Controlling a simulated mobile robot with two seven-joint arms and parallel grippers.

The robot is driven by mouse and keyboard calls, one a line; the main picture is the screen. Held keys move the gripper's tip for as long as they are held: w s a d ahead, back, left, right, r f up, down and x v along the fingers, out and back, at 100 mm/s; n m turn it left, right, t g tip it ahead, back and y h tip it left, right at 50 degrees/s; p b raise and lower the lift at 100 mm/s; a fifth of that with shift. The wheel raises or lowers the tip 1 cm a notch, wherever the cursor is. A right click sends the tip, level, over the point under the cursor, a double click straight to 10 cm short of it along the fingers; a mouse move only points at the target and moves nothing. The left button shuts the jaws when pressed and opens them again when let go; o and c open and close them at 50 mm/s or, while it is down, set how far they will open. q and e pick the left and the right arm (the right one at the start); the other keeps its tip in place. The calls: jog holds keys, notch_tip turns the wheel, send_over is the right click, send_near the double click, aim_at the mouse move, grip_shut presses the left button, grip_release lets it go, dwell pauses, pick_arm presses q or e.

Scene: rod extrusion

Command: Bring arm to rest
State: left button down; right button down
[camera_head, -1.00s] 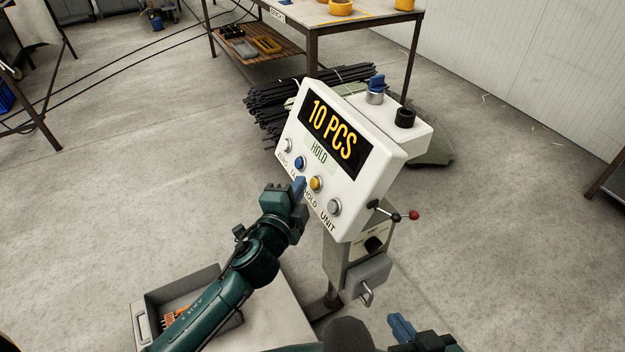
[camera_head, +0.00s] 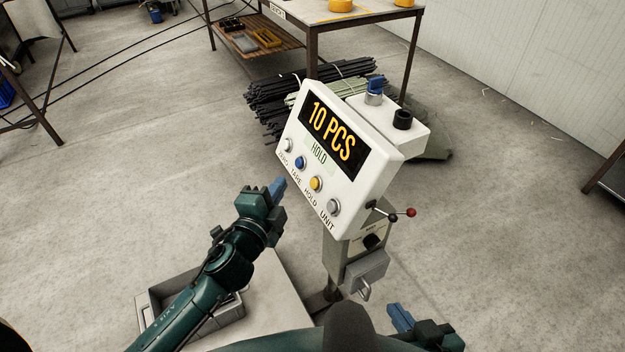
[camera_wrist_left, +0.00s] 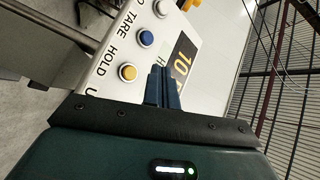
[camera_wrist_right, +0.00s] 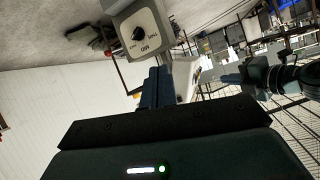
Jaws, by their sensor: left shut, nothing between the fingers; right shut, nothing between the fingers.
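My left gripper (camera_head: 278,187) is shut and empty, its blue fingers together. It is apart from the white indicator box (camera_head: 372,190), just left of and below the button row. The box's display (camera_head: 333,136) reads "10 PCS" with "HOLD" under it. Its buttons are labelled ZERO, TARE, HOLD and UNIT; the blue TARE button (camera_head: 300,162) and yellow HOLD button (camera_head: 316,184) also face the left wrist view, beyond the closed fingers (camera_wrist_left: 162,86). My right gripper (camera_head: 398,318) is shut and empty, low in the head view, below and right of the indicator's post.
A lever with a red knob (camera_head: 411,212) sticks out right of the box. A grey bin (camera_head: 143,312) sits on a pale surface behind my left arm. Dark rods (camera_head: 275,95) lie behind the box, near a table (camera_head: 350,17).

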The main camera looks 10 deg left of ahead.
dwell(0.7)
